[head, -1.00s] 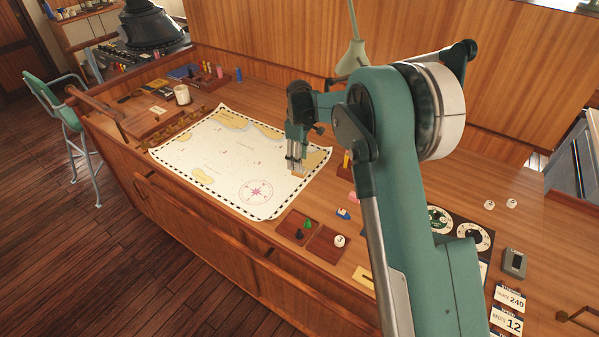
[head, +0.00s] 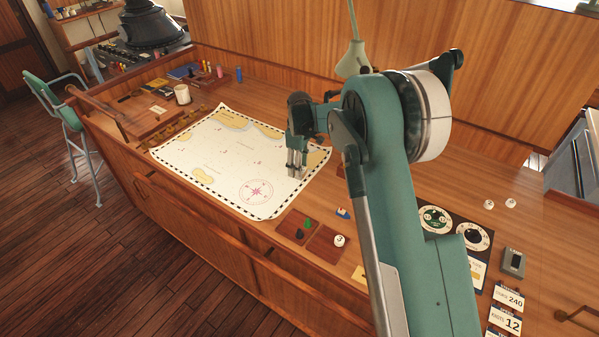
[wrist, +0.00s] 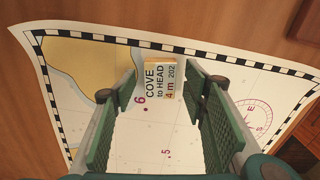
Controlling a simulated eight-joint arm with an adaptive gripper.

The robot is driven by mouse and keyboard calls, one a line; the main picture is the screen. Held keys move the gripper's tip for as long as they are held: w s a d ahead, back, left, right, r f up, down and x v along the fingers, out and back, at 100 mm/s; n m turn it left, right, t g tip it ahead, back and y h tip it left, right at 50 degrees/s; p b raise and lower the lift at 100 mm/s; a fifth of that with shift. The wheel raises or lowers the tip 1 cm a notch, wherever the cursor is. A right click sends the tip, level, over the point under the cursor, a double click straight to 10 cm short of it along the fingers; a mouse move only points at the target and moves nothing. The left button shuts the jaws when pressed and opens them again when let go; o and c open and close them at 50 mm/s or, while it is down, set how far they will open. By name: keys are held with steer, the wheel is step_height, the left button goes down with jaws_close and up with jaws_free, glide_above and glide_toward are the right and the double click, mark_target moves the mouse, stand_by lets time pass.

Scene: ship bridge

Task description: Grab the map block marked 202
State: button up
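The map block marked 202 (wrist: 160,80) shows in the wrist view, with "COVE to HEAD", "4 m" and "202" printed on its white and orange face. It rests on the chart (wrist: 185,130) near a tan land patch. My gripper (wrist: 160,88) is open, with its two green ribbed fingers on either side of the block and gaps visible between them and it. In the head view my gripper (head: 297,172) points down over the right part of the chart (head: 215,165). I cannot make out the block there; the fingers seem to hide it.
Small trays with a green and a black piece (head: 304,228) and a round piece marked 3 (head: 340,241) lie in front of the chart. A toy boat (head: 343,213) is close by. A white mug (head: 182,94) stands at the back left. Dials (head: 435,219) and number cards (head: 508,298) lie right.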

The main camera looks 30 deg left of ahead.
steer(key=c, duration=0.8)
steer(key=shift+r+b, duration=0.4)
steer(key=shift+r, duration=4.6)
